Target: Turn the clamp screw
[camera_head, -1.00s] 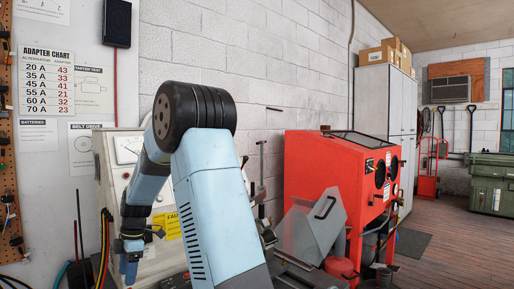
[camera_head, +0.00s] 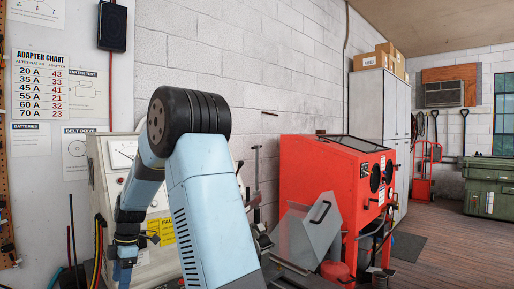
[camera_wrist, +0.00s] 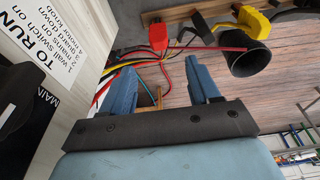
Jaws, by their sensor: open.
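My gripper (camera_wrist: 160,74) is open and empty in the wrist view, its two blue fingers apart. In the head view my gripper (camera_head: 123,268) hangs low at the left, partly cut off by the frame's bottom, in front of the pale test bench (camera_head: 105,165). A dark upright rod with a short crossbar on top (camera_head: 257,172) stands right of my arm. It may be the clamp screw, but I cannot tell. No clamp screw can be made out for sure between or beside the fingers in the wrist view. My arm hides much of the bench.
In the wrist view, red, yellow and black cables pass beyond the fingers, with a red clip (camera_wrist: 158,37), a yellow clip (camera_wrist: 253,20) and a black cup (camera_wrist: 250,58). A printed panel (camera_wrist: 45,40) is close at left. A red cabinet (camera_head: 310,175) stands right in the head view.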

